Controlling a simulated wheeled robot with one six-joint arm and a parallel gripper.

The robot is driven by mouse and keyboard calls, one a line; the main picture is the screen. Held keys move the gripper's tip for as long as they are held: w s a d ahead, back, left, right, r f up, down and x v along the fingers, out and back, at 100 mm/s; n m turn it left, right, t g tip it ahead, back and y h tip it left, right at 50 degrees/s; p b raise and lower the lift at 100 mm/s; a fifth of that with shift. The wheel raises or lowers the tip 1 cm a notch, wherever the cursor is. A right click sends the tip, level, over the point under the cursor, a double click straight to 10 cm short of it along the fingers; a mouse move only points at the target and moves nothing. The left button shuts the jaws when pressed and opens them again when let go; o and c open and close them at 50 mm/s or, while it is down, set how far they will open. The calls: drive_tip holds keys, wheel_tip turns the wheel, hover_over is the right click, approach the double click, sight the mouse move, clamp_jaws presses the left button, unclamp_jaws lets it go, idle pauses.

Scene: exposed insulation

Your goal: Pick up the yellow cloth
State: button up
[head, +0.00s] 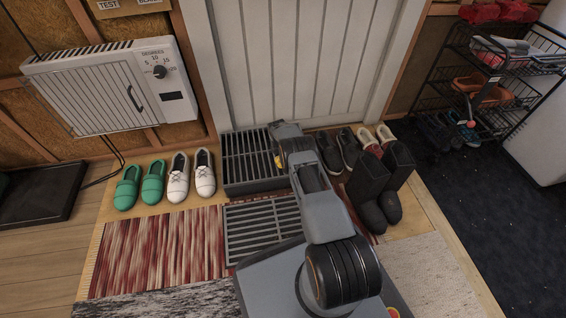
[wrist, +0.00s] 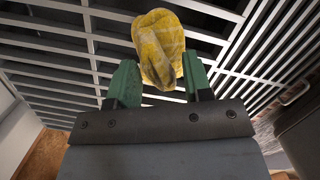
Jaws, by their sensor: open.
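The yellow cloth (wrist: 160,40) is a crumpled, rounded bundle with a few dirty marks, seen at the top middle of the wrist view. It appears against the dark slatted rack. My gripper (wrist: 158,62) is open, with one green finger to the left of the cloth's lower part and one to the right. I cannot tell whether the fingers touch it. In the head view, a small yellow patch of the cloth (head: 278,162) shows beside the end of my arm; the arm hides the rest.
The slatted rack (head: 262,228) stands before a white door (head: 290,60). Green shoes (head: 140,184) and white shoes (head: 191,176) are on its left; dark boots (head: 378,185) are on its right. A heater (head: 115,85) hangs at left. A wire shelf (head: 480,80) stands at right.

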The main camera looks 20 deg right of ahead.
drive_tip(key=shift+f, duration=0.1)
drive_tip(key=shift+c, duration=0.2)
clamp_jaws()
idle(0.4)
drive_tip(key=shift+r+p, duration=0.3)
drive_tip(key=shift+r, duration=0.05)
wheel_tip(320, 180, up, 3)
drive_tip(key=shift+r+p, duration=0.1)
drive_tip(key=shift+p, duration=0.85)
drive_tip(key=s+r+p, duration=0.9)
drive_tip(key=s, duration=0.5)
